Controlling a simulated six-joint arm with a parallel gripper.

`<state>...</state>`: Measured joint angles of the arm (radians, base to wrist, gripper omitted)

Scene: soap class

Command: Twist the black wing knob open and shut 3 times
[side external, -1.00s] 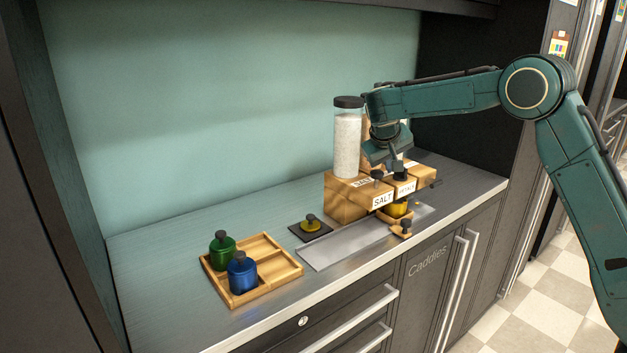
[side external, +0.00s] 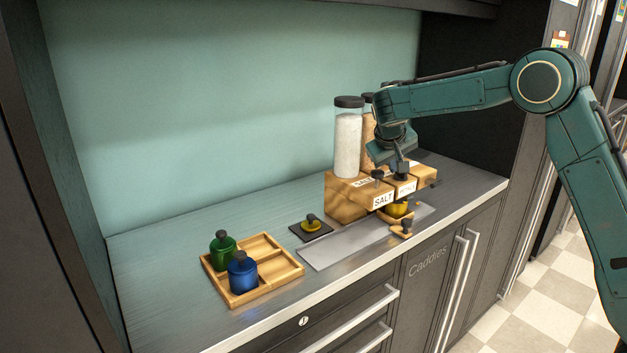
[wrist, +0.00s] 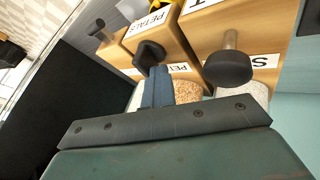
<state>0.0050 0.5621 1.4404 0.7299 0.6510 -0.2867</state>
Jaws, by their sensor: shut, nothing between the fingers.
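A wooden dispenser (side external: 345,203) stands on the counter, with blocks labelled SALT (side external: 383,199) and PETALS (side external: 405,187). My gripper (side external: 402,174) points down at the PETALS block in the side view. In the wrist view its blue-grey fingers (wrist: 157,88) are together, with nothing seen between them. A black wing knob (wrist: 150,53) on the PETALS block lies just beyond the fingertips; whether they touch cannot be told. Another black knob (wrist: 228,68) stands on the SALT block, also visible in the side view (side external: 377,174).
A clear jar of white grains (side external: 348,140) rises behind the blocks, near my wrist. A smaller black knob (side external: 406,226) is at the counter's front. A wooden tray (side external: 276,251) holds a green (side external: 223,250) and a blue bottle (side external: 242,274).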

